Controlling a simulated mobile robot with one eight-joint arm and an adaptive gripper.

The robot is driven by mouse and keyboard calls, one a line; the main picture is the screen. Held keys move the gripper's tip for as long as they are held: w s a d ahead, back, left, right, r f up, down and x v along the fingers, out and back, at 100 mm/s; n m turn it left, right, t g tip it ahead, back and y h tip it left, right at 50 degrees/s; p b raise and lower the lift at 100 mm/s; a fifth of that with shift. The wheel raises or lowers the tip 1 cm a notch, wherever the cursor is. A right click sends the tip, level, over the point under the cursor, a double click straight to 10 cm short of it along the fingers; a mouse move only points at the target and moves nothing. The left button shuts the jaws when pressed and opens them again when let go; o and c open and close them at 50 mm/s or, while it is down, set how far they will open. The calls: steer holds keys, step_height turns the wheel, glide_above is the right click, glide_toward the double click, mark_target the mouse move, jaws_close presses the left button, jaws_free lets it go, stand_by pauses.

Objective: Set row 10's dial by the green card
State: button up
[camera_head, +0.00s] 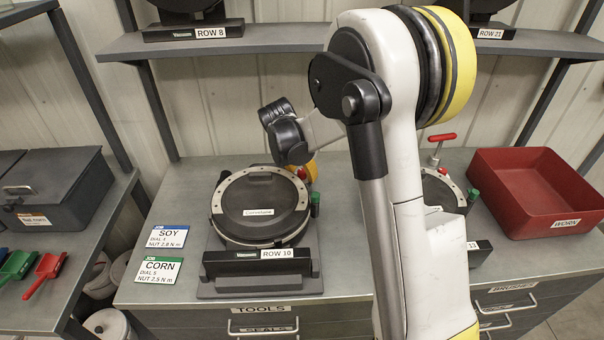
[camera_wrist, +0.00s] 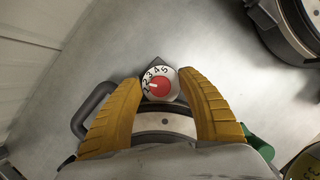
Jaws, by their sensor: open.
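The row 10 seed meter (camera_head: 262,208) stands on the bench behind a black "ROW 10" plate (camera_head: 277,253). The green card (camera_head: 159,270) lies to its left and reads "CORN, DIAL 5, NUT 2.5 N m". The dial (camera_wrist: 160,82) is at the meter's far side, with a red knob and numbers up to 5 visible. The white mark on its knob points left, toward the low numbers; the exact number is too small to tell. My gripper (camera_wrist: 158,80) is open, its yellow fingers either side of the dial. In the head view the red knob (camera_head: 302,173) shows beside a yellow finger.
A blue "SOY, DIAL 4" card (camera_head: 168,236) lies behind the green one. Another meter, partly hidden by my arm, stands to the right, with a red-handled tool (camera_head: 440,140) behind it. A red "WORN" bin (camera_head: 535,190) is at the far right. A shelf (camera_head: 260,42) runs above.

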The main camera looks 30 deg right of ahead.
jaws_close()
steer(key=shift+m, duration=0.4)
steer(key=shift+m+g+h, duration=0.15)
steer(key=shift+m+g, duration=0.4)
steer(key=shift+m, duration=0.75)
steer(key=shift+m+g+h, duration=0.15)
steer(key=shift+m+g, duration=0.4)
steer(key=shift+m, duration=0.75)
jaws_free()
